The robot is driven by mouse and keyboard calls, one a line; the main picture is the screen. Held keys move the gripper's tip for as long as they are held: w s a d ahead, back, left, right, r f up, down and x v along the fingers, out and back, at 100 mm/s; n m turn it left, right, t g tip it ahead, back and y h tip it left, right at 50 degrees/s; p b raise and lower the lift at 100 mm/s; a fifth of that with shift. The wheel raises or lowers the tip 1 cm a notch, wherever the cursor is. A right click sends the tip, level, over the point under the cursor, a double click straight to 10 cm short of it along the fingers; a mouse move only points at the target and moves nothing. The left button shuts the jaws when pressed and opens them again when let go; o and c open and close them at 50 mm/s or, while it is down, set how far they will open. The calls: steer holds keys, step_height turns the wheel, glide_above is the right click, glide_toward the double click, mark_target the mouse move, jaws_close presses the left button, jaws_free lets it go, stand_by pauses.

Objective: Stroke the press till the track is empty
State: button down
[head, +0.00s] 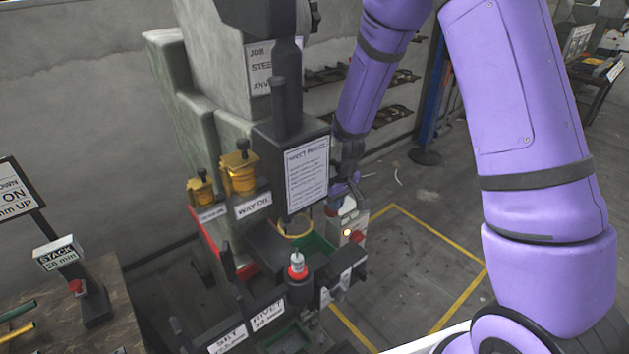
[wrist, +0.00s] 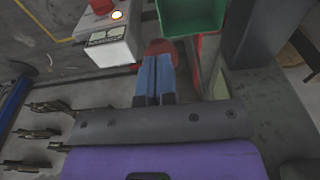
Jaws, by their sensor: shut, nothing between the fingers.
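The press (head: 290,165) is a tall dark machine with a printed sheet on its front. A red-and-silver upright piece (head: 297,266) stands below its yellow ring (head: 295,228). A dark bar with plates reading "RIVET" and "SET" (head: 228,338) runs in front; I cannot tell whether the track holds rivets. A pale control box (head: 347,228) with a red button and a lit lamp stands beside the press; it also shows in the wrist view (wrist: 113,48). My gripper (wrist: 158,60) is shut and empty, its blue fingers over a red rounded part (wrist: 160,46); contact is unclear.
A green bin (wrist: 192,16) sits beside the control box. Yellow oil cans (head: 239,172) stand on a ledge left of the press. A bench with a "STACK" sign (head: 60,252) is at the left. Open floor inside yellow lines (head: 410,265) lies to the right.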

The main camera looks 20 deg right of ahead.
steer(key=shift+f, duration=0.9)
steer(key=shift+r, duration=0.1)
steer(key=shift+s+d+r, duration=0.2)
steer(key=shift+s+r, duration=0.25)
steer(key=shift+r, duration=0.35)
steer(key=shift+s+d+r, duration=0.15)
steer(key=shift+s+r, duration=0.3)
steer(key=shift+r, duration=0.4)
steer(key=shift+s+d+r, duration=0.2)
steer(key=shift+s+r, duration=0.25)
steer(key=shift+r, duration=0.35)
steer(key=shift+w, duration=0.1)
